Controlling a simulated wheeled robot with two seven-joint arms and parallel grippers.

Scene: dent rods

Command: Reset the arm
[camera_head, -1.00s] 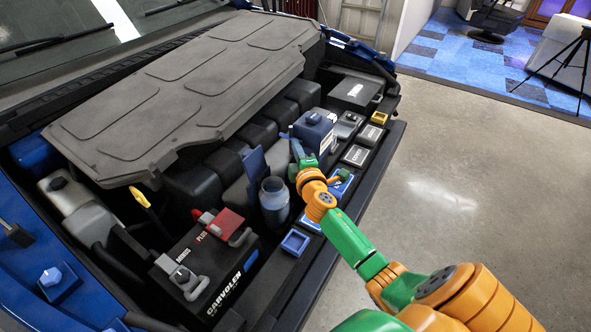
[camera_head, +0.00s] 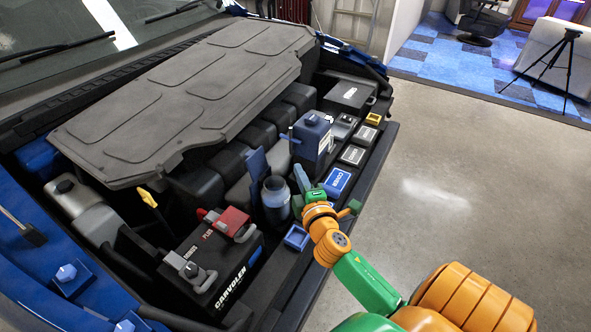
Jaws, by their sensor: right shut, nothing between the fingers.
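My right arm (camera_head: 362,284), green and orange, reaches in from the lower right over the front edge of the car's engine bay. Its gripper (camera_head: 303,180) is shut and empty. It is just right of the blue reservoir (camera_head: 276,203) and near the blue label plate (camera_head: 337,181); I cannot tell whether it touches either. My left gripper is out of view.
A black battery (camera_head: 235,270) with a red terminal cover (camera_head: 233,220) sits at the front of the bay. A blue-capped box (camera_head: 312,135) and small label plates line the front ledge. Open concrete floor (camera_head: 450,190) lies to the right.

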